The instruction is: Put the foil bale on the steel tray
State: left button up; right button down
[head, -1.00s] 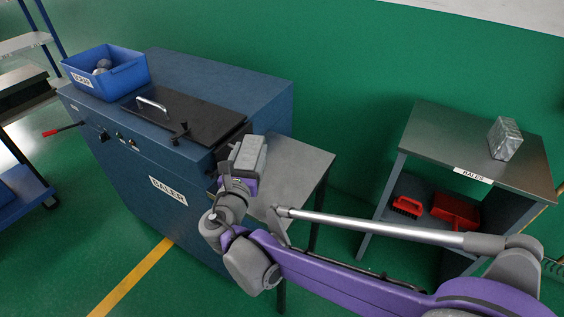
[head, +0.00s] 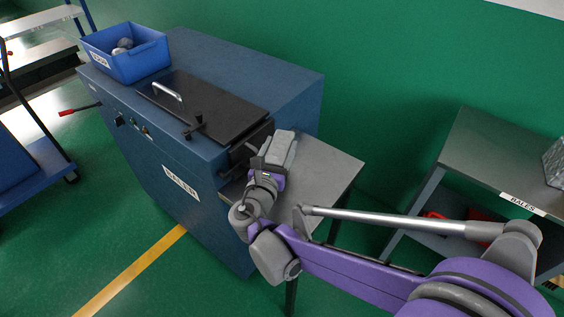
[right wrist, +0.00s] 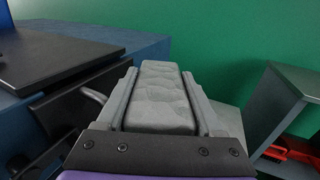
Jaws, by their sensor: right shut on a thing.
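My right gripper (head: 284,146) is shut on a grey, crumpled-looking block that I take to be a foil bale (right wrist: 160,95); the block lies between both fingers in the right wrist view. In the head view the gripper is beside the baler's right side, over the near left part of a flat grey steel tray (head: 330,178). Whether the block touches the tray is hard to tell. Another silvery bale (head: 555,164) sits on the table marked BALES, cut by the right edge. My left gripper is not in view.
The blue baler (head: 240,75) has a dark lid (head: 215,105) and a lever by the gripper. A blue bin (head: 130,68) with crumpled pieces stands on it. The BALES table (head: 490,145) is at right, with red items on its lower shelf. A blue trolley (head: 50,165) is at left.

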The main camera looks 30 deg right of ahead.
jog(key=shift+f+b, duration=0.6)
jog(key=shift+f, duration=1.4)
jog(key=shift+f, duration=0.1)
jog(key=shift+c, duration=2.4)
grip_release()
jog(key=shift+f, duration=0.15)
jog(key=o, duration=0.5)
jog(key=shift+c, duration=0.2)
jog(key=shift+r, duration=0.25)
jog(key=shift+s+a, duration=0.2)
jog(key=v, duration=1.1)
jog(key=shift+s+a+p, duration=0.1)
jog(key=shift+s+p, duration=0.05)
jog(key=shift+p, duration=0.25)
